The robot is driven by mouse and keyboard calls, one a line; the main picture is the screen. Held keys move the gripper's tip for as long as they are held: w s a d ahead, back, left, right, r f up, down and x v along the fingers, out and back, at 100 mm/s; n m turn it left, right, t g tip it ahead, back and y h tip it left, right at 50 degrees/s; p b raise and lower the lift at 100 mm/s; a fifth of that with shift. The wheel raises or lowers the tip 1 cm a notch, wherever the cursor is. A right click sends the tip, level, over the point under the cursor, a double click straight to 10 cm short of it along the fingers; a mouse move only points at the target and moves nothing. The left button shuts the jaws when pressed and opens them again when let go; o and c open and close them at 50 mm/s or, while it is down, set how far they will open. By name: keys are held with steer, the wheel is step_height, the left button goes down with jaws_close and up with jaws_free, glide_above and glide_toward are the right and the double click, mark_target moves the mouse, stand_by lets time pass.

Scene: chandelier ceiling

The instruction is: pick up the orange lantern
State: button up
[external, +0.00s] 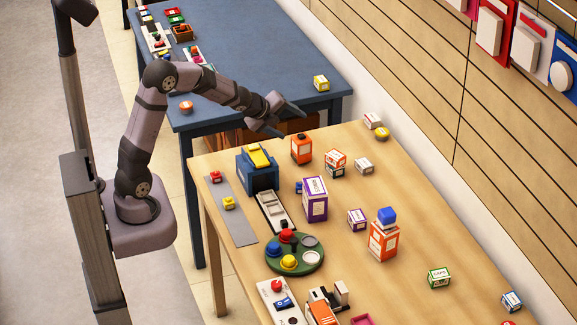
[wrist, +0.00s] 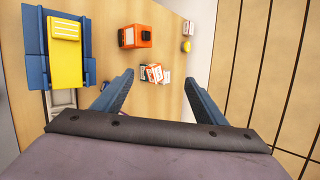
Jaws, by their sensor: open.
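The orange lantern (external: 301,150) appears to be the small orange block-shaped thing with a dark top, upright near the far end of the wooden table. In the wrist view the orange lantern (wrist: 136,36) lies ahead of my fingers, a little left of the middle. My gripper (external: 290,122) is above the far end of the table, up and to the left of the lantern in the external view. In the wrist view my gripper (wrist: 158,78) has its two blue-grey fingers spread, with nothing held between them and the lantern beyond their tips.
A blue device with a yellow top (external: 258,166) stands left of the lantern. Orange-and-white boxes (external: 335,162) stand close on its right, and a purple box (external: 315,199) is nearer the front. A slatted wall (external: 450,90) runs along the right. A blue table (external: 250,70) stands behind.

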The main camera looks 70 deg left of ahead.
steer(key=w+a+f+m+t+b, duration=0.2)
steer(key=w+a+f+m+b, duration=0.2)
steer(key=w+a+m, duration=0.25)
steer(key=m+t+h+b, duration=0.25)
steer(key=m+b, duration=0.25)
steer(key=m, duration=0.5)
glide_above(305, 135)
steer(key=f, duration=0.3)
steer(key=shift+s+a+n+y, duration=0.15)
steer(key=shift+s+n+y, duration=0.1)
steer(key=shift+y, duration=0.1)
steer(key=shift+w+a+f+m, duration=0.1)
steer(key=shift+a+m, duration=0.05)
steer(key=shift+m, duration=0.55)
steer(key=shift+f, duration=1.9)
step_height(305, 135, down, 3)
steer(key=shift+f, duration=0.15)
steer(key=shift+x, duration=0.9)
steer(key=shift+w+f, duration=0.15)
steer(key=shift+w, duration=0.45)
